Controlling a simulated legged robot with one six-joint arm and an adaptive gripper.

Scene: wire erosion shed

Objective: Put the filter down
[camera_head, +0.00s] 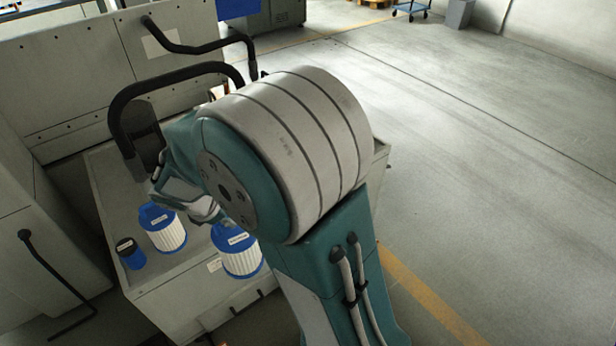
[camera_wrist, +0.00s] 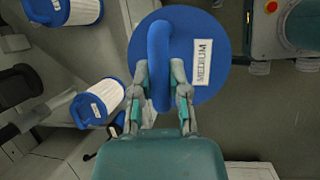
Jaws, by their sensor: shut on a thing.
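My gripper (camera_wrist: 160,95) is shut on the blue loop handle of a filter (camera_wrist: 188,25) in the wrist view. The filter's round blue lid faces the camera and carries a white label reading MEDIUM. Its body below the lid is hidden in this view.
Black bent tubes (camera_head: 178,72) rise behind. Open floor lies right.

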